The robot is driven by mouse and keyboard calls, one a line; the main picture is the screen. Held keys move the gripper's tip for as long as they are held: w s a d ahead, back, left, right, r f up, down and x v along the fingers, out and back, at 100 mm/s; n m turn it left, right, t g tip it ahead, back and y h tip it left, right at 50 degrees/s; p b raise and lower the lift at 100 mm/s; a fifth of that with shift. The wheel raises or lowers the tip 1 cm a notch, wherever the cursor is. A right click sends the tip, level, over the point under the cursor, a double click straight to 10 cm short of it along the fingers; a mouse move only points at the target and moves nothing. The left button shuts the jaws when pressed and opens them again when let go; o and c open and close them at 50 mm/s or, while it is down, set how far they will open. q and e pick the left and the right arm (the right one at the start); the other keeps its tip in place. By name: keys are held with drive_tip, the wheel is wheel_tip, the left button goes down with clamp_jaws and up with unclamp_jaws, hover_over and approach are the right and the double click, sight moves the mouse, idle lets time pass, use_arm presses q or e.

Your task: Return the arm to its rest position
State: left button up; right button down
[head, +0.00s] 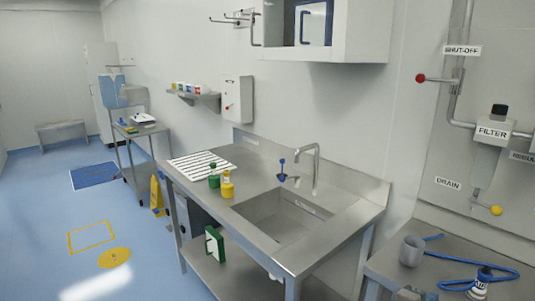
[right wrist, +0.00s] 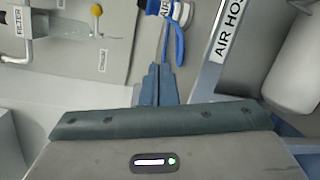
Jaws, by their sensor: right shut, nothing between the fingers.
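My right gripper (right wrist: 160,70) shows in the right wrist view. Its two blue-grey fingers are together at the tips, with nothing between them. Beyond the fingertips is a blue hose with a white-labelled end (right wrist: 170,10), apparently in the background and not held. In the head view the same labelled end (head: 482,282) lies on the bench at the lower right. A small pale and dark part at the bottom edge of the head view may be my right gripper; I cannot tell its shape. My left gripper is in neither view.
A steel sink bench (head: 330,228) stands in the middle, with green and yellow bottles (head: 227,185) on it. The filter housing (head: 493,131) is on the wall. Blue floor at left is mostly open.

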drive_tip(key=s+a+f+m+g+y, duration=0.1)
drive_tip(key=s+a+f+m+y, duration=0.2)
drive_tip(key=s+f, duration=0.4)
drive_tip(key=s+a+f+m+g+y, duration=0.1)
drive_tip(key=s+f+m+y, duration=0.1)
drive_tip(key=s+f+y, duration=0.45)
drive_tip(key=s+a+m+g+y, duration=0.1)
drive_tip(key=s+a+m+y, duration=0.1)
drive_tip(key=s+a, duration=0.5)
drive_tip(key=s+a+m+g+y, duration=0.1)
drive_tip(key=s+a+m+y, duration=0.15)
drive_tip(key=s, duration=0.75)
wheel_tip(320, 180, down, 28)
drive_tip(key=w+d+g, duration=0.1)
drive_tip(key=d, duration=0.2)
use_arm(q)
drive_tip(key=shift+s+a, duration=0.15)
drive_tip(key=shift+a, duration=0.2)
use_arm(e)
drive_tip(key=s+d+f+g, duration=0.1)
drive_tip(key=s+f, duration=1.8)
drive_tip(key=f, duration=0.3)
drive_tip(key=shift+s+d+g, duration=0.15)
drive_tip(key=shift+s+g, duration=0.15)
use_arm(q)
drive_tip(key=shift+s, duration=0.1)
